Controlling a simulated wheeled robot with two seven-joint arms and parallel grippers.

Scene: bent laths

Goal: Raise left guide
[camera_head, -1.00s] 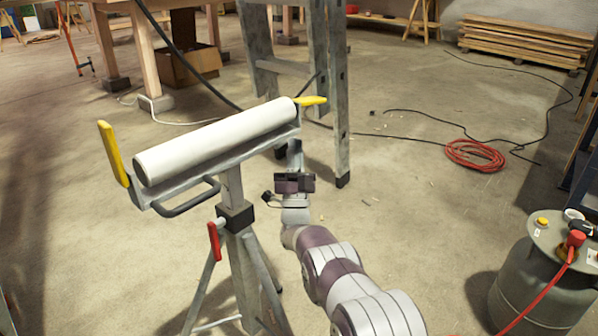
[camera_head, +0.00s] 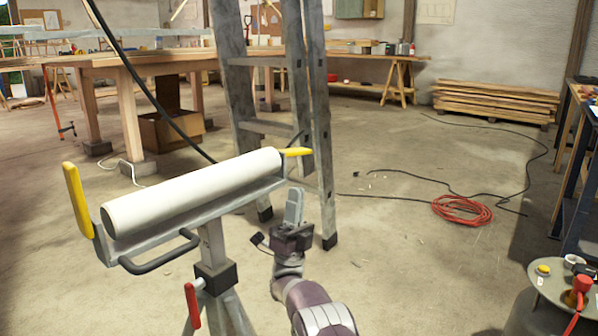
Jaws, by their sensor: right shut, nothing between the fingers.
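The roller stand carries a white roller (camera_head: 190,190) in a grey metal cradle (camera_head: 205,218). The left yellow guide (camera_head: 77,198) stands up at the roller's left end, leaning slightly left. The other yellow guide (camera_head: 298,152) points outward, nearly level, at the right end. My right gripper (camera_head: 295,198) is shut and empty, pointing up beside the stand, right of the roller and below the right guide in the picture. It appears apart from the stand. My left gripper is out of view.
A grey stepladder (camera_head: 321,130) stands close behind the right end of the roller. An orange coiled cable (camera_head: 461,210) lies on the floor at right. A grey drum (camera_head: 560,290) stands at lower right. Floor between them is mostly open.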

